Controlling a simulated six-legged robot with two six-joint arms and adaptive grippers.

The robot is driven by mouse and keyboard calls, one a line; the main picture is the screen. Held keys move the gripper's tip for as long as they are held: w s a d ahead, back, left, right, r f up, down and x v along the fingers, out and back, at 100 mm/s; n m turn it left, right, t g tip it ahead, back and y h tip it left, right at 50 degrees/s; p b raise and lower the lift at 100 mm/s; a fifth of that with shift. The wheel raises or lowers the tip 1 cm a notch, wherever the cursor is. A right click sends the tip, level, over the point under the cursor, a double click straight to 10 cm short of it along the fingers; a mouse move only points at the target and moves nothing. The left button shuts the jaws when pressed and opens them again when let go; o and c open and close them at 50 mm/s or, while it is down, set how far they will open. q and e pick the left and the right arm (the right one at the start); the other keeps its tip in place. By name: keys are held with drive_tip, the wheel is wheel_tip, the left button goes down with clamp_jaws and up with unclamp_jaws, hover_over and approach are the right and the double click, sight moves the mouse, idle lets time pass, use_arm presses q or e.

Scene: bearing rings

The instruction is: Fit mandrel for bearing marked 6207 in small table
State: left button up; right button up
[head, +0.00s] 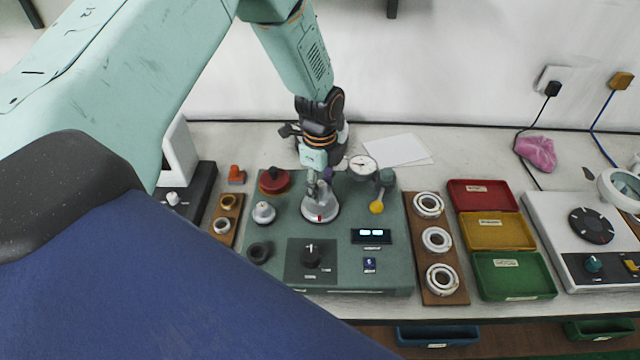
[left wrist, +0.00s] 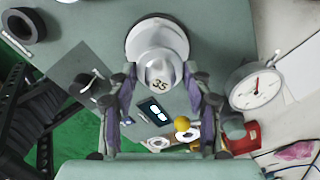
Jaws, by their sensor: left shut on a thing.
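My left gripper (head: 318,178) is over the small round table (head: 320,212) on the green tester. It points down, and its fingers (left wrist: 163,82) are closed around a pale mandrel marked 35 (left wrist: 160,72). In the left wrist view the mandrel is in line with the round white table (left wrist: 135,42). I cannot tell whether it is fully seated. Three bearings (head: 428,205) lie on a wooden board at the right; their marks are too small to read. My right gripper is not in view.
A dial gauge (head: 362,165) and a yellow-knobbed lever (head: 377,206) stand close to the gripper. Red, yellow and green trays (head: 515,283) stand right.

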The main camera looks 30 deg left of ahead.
use_arm(q)
drive_tip(key=shift+d, duration=0.1)
drive_tip(key=shift+s+f, duration=0.15)
drive_tip(key=shift+w+f, duration=0.15)
drive_tip(key=shift+w, duration=0.05)
idle(0.3)
drive_tip(key=shift+s, duration=0.3)
drive_tip(key=shift+w, duration=0.1)
drive_tip(key=shift+f+b, duration=0.2)
drive_tip(key=shift+b, duration=0.1)
drive_tip(key=shift+f+b, duration=0.4)
drive_tip(key=shift+f, duration=0.2)
drive_tip(key=shift+f, duration=0.15)
idle(0.9)
